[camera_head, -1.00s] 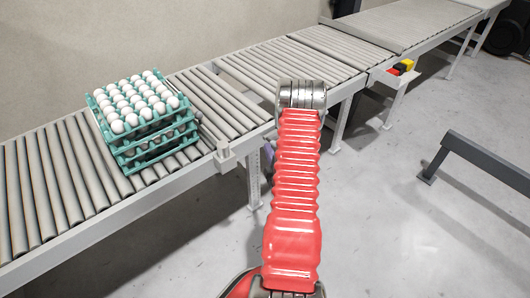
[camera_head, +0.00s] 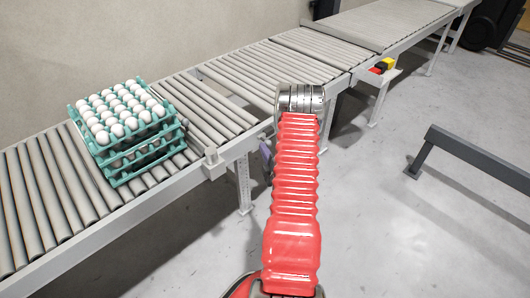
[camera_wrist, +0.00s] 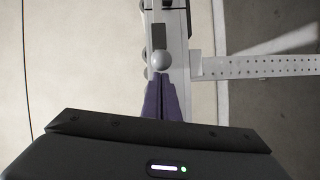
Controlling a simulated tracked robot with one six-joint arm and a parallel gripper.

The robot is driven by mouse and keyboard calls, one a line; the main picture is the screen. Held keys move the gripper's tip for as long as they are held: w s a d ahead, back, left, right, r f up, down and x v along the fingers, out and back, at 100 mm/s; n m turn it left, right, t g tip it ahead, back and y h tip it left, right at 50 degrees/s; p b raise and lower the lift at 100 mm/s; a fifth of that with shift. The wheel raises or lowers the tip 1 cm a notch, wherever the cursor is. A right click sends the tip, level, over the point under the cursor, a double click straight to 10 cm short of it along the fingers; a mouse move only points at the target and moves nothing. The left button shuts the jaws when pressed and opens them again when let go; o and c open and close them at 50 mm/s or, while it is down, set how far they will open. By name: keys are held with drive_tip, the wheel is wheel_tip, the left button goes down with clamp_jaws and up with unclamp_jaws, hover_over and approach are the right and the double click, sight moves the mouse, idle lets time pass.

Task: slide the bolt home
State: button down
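A pale round knob (camera_wrist: 161,62), which looks like the bolt's handle, sits at a dark slot or plate (camera_wrist: 159,36) on a grey rail in the wrist view. My gripper (camera_wrist: 161,78) has purple fingers lying close together, with their tips just below the knob in the picture. I cannot tell whether they touch it. Nothing shows between the fingers. In the head view my red arm hides most of the gripper; a bit of purple (camera_head: 265,152) shows beside the conveyor leg. A small light block (camera_head: 213,163) stands on the conveyor's near rail there.
A stack of green egg trays (camera_head: 119,182) with white eggs stands on the roller conveyor (camera_head: 60,185) at the left. Red and yellow boxes (camera_head: 388,64) sit on a bracket at the conveyor's far part. A dark low rail (camera_head: 480,155) stands at the right. The floor between is clear.

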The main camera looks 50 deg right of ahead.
drive_tip(key=shift+s+d+r, duration=0.1)
drive_tip(key=shift+s+d, duration=0.05)
drive_tip(key=shift+d, duration=0.2)
drive_tip(key=s+a, duration=0.6)
drive_tip(key=a, duration=0.4)
drive_tip(key=shift+s+r, duration=0.35)
drive_tip(key=shift+r, duration=0.1)
idle(0.5)
